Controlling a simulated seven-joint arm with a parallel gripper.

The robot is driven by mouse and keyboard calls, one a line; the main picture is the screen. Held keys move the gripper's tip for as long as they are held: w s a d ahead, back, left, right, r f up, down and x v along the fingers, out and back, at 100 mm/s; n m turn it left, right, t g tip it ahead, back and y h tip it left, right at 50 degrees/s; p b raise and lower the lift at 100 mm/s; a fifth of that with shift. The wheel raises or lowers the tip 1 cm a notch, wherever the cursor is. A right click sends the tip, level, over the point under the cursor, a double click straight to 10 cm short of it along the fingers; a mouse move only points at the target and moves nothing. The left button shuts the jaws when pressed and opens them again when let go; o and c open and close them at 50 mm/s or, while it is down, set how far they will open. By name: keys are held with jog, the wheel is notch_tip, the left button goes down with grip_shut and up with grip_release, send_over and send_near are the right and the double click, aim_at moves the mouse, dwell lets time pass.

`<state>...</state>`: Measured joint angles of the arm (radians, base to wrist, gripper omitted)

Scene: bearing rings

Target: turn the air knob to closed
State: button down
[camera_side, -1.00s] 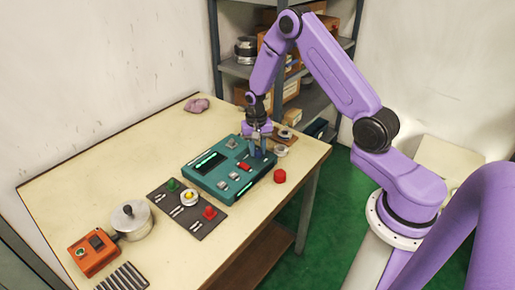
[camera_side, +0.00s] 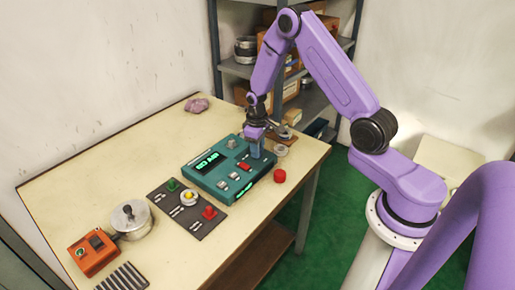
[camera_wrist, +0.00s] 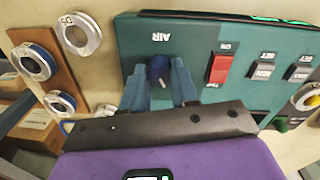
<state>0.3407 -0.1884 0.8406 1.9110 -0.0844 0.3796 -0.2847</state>
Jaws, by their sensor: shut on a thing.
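The air knob (camera_wrist: 159,67) is a small dark blue knob beside the word AIR on the teal control panel (camera_wrist: 200,45) in the wrist view. My gripper (camera_wrist: 157,82) has its two blue fingers on either side of the knob and is shut on it. In the side view my gripper (camera_side: 256,150) reaches down onto the right part of the teal panel (camera_side: 207,184) and hides the knob there. The panel's display (camera_side: 208,163) shows green lettering that seems to read NO AIR.
A red switch (camera_wrist: 219,68) and grey buttons (camera_wrist: 263,70) sit near the knob. Metal rings (camera_wrist: 80,35) lie beside the panel. A red piece (camera_side: 279,175) lies at its right.

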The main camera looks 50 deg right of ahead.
jog(key=shift+n, duration=2.2)
jog(key=c, duration=0.9)
grip_release()
jog(key=shift+o, duration=0.2)
notch_tip(320, 180, up, 18)
jog(key=shift+s+a+f, duration=0.2)
jog(key=shift+a+f, duration=0.05)
